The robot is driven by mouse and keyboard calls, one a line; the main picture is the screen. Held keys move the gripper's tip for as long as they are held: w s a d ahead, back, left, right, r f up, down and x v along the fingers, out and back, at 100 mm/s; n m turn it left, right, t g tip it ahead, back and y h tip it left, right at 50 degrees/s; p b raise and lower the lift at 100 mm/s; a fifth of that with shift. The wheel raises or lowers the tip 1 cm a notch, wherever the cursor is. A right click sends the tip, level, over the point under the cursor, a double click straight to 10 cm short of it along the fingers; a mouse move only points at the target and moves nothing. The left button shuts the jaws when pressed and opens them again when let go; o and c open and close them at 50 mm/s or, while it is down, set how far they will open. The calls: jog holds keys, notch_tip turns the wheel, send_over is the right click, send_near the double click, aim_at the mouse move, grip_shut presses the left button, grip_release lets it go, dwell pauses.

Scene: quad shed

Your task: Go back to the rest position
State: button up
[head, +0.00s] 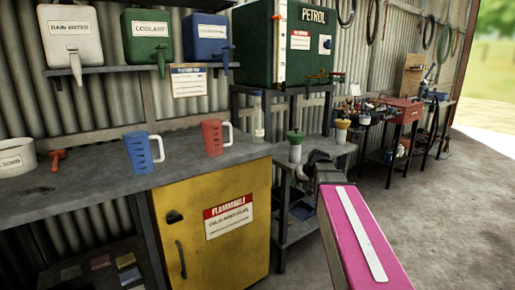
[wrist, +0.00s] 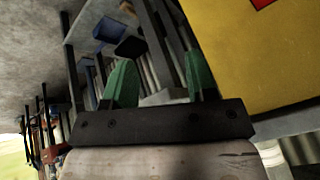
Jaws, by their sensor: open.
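My gripper (wrist: 161,78) is open and empty; its two green fingers stand apart in the wrist view, with nothing between them. In the head view my pink arm reaches in from the lower right, and the dark gripper (head: 316,163) at its end is right of the yellow cabinet, in front of the low side table. The fingertips are hard to make out there. Nothing is in contact with the fingers as far as I can see.
A blue jug (head: 143,155) and a red jug (head: 214,137) stand on the grey bench (head: 90,192), above the yellow cabinet (head: 215,235). Open floor (head: 450,220) lies to the right.

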jog(key=s+f+m+g+h, duration=0.1)
jog(key=s+f+g+h, duration=0.2)
jog(key=s+f, duration=1.7)
jog(key=shift+s+g, duration=0.25)
jog(key=shift+g, duration=0.75)
jog(key=shift+a, duration=0.1)
dwell(0.6)
